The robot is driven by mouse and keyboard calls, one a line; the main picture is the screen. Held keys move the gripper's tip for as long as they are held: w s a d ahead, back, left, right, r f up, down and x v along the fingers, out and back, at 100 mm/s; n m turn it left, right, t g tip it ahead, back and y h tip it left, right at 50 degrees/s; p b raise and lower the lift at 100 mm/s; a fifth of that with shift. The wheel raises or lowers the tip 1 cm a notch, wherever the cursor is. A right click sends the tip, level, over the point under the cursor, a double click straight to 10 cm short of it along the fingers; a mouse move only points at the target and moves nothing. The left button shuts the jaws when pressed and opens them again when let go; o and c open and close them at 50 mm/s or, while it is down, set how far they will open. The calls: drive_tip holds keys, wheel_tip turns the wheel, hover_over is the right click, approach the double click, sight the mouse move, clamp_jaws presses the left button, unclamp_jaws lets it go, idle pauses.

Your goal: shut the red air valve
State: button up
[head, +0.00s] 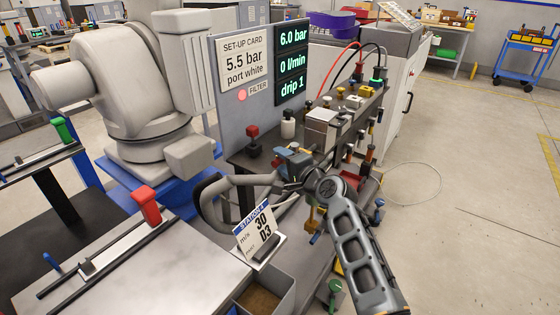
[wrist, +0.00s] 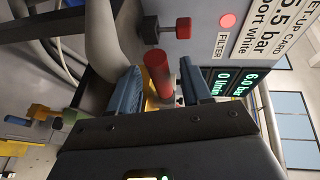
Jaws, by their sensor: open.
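In the wrist view a red cylinder (wrist: 158,72) stands between the fingertips of my gripper (wrist: 159,76), with a gap on each side. A yellow part shows beside its lower end. A second red knob (wrist: 182,27) on a black block lies past the fingers; it matches the red-topped dark post (head: 252,132) in the head view. Neither view labels which red part is the air valve. In the head view my gripper (head: 286,162) is open at the fixture's left end, where it hides the red cylinder. Whether the fingers touch anything cannot be told there.
A panel behind carries a set-up card (head: 246,65) reading 5.5 bar, port white, and a display (head: 291,62) reading 6.0 bar, 0 l/min, drip 1. A white cylinder (head: 288,124) and a metal block (head: 321,128) stand close by. A station sign (head: 257,232) stands in front.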

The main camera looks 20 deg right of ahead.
drive_tip(key=shift+x, duration=0.85)
drive_tip(key=shift+c, duration=0.2)
clamp_jaws()
